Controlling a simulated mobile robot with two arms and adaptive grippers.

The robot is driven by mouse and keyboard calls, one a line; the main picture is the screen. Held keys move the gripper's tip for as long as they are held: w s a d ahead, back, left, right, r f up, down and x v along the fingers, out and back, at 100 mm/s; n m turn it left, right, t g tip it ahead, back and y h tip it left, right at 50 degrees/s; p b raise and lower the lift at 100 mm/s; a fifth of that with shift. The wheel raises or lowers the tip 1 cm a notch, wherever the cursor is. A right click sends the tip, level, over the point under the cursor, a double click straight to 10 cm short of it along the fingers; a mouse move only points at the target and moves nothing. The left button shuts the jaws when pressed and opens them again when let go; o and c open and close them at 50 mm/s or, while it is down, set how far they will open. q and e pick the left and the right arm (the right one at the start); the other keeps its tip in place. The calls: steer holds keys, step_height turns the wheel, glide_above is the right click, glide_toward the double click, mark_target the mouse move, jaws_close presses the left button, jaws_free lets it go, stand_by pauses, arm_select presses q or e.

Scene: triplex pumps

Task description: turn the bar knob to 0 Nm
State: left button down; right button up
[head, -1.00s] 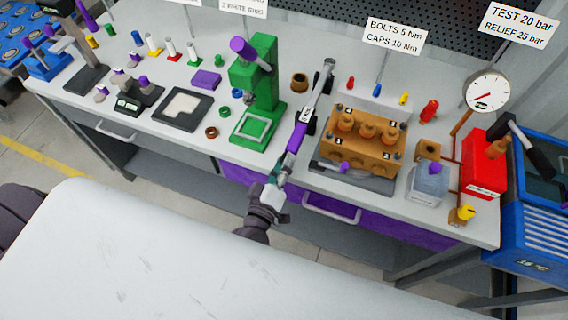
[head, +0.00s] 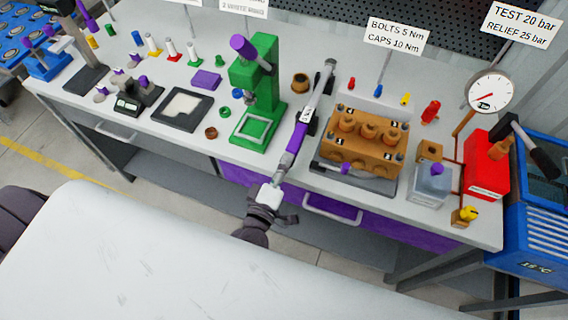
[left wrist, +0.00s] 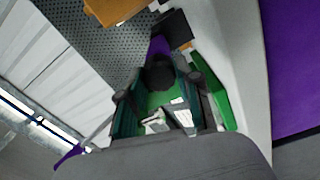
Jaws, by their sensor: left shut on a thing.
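The torque wrench (head: 297,138) lies across the bench, with a purple handle, a pale display section and its head pointing to the back. Its handle end points at me. My left gripper (head: 278,182) is at that near end, in line with the handle. In the left wrist view my left gripper (left wrist: 157,88) is shut on the dark round bar knob (left wrist: 158,70), with the purple handle (left wrist: 159,47) just beyond it. The knob is hidden by the gripper in the head view, and no scale on it can be read. My right gripper is not in view.
The orange pump block (head: 360,146) stands on a dark plate to the right of the wrench. The green press (head: 262,90) stands close on its left. A sign (head: 397,36) reads bolts 5 Nm, caps 10 Nm.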

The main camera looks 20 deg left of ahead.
arm_select(q)
steer(key=c, duration=0.8)
jaws_free()
steer(key=s, duration=1.2)
steer(key=shift+a+f, duration=0.1)
steer(key=shift+a, duration=0.15)
steer(key=shift+f, duration=0.1)
